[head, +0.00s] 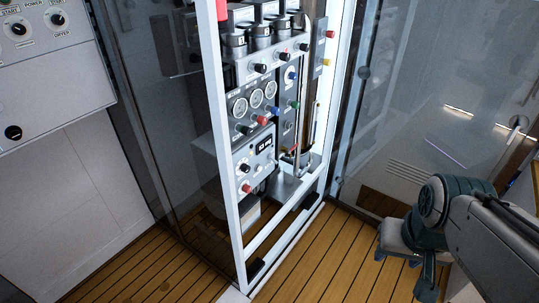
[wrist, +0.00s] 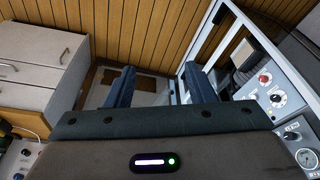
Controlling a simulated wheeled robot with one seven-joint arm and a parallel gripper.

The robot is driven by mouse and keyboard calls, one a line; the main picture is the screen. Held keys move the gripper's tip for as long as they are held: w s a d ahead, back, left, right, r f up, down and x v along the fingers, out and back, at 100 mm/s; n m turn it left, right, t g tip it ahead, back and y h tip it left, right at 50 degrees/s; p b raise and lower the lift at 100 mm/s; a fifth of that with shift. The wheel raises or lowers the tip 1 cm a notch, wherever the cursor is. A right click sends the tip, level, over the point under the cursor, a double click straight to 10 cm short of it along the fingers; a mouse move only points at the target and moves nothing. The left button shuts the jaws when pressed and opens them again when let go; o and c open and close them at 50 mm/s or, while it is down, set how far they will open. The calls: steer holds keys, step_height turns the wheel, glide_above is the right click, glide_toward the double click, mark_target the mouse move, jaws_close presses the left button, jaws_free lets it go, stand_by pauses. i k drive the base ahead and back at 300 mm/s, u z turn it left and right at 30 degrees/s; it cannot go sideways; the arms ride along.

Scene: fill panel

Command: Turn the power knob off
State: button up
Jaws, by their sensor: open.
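A grey panel (head: 50,65) at the upper left of the head view carries the printed word POWER, with a round black knob (head: 17,29) and a second black knob (head: 57,18) near it. Which is the power knob, and its setting, I cannot tell. A separate black knob (head: 13,132) sits lower on that panel. My gripper (head: 405,270) is at the lower right of the head view, far from these knobs. In the wrist view its two blue-grey fingers (wrist: 157,82) are apart, with nothing between them.
A white-framed fill panel (head: 262,165) with gauges and several coloured knobs stands mid-view. In the wrist view a panel with a red knob (wrist: 264,78) and black knob (wrist: 277,99) lies right of my fingers. Glass walls flank the frame; the wooden floor (head: 335,265) before it is clear.

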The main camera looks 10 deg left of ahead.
mark_target(247, 189)
steer(key=k, duration=0.1)
steer(key=z, duration=0.15)
steer(key=i, duration=0.1)
steer(key=u, duration=1.2)
